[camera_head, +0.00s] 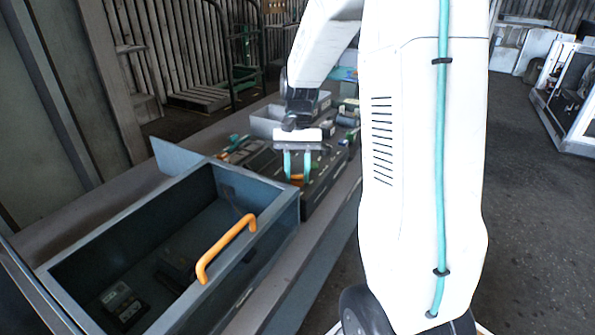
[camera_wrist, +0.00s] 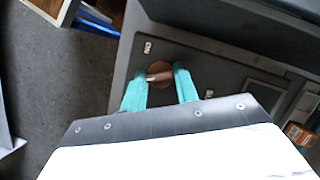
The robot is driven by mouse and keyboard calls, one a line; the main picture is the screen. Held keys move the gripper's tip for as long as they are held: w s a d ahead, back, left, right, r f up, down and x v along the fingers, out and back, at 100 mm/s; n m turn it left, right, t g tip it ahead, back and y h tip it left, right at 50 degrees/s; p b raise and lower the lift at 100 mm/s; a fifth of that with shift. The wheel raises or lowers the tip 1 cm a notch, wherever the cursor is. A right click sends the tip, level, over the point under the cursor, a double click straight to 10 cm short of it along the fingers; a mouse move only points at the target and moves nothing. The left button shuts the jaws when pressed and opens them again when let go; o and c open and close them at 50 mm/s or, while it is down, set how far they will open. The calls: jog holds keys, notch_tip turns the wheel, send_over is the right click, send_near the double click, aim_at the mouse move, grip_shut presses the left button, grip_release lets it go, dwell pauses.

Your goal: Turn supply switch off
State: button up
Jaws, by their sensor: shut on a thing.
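The supply switch (camera_wrist: 160,76) appears in the wrist view as a small handle on a brown round disc, set in a dark grey panel (camera_wrist: 215,85). My gripper (camera_wrist: 160,84) has its two teal fingers on either side of the handle and is shut on it. In the head view my gripper (camera_head: 297,172) points down at a dark unit on the bench, with a small orange bit showing at the fingertips.
A large open grey box (camera_head: 252,188) with an orange handle (camera_head: 226,247) stands in front of my gripper, with dark items inside. Small parts (camera_head: 236,148) and a grey bin (camera_head: 268,120) lie on the bench nearby.

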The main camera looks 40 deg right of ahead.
jog(key=shift+n+g+h, duration=0.3)
jog(key=shift+n+h, duration=0.2)
jog(key=shift+n, duration=1.1)
jog(key=o, duration=1)
jog(key=shift+c, duration=0.2)
jog(key=v, duration=0.7)
jog(key=shift+w+r, duration=0.2)
jog(key=shift+r, duration=0.15)
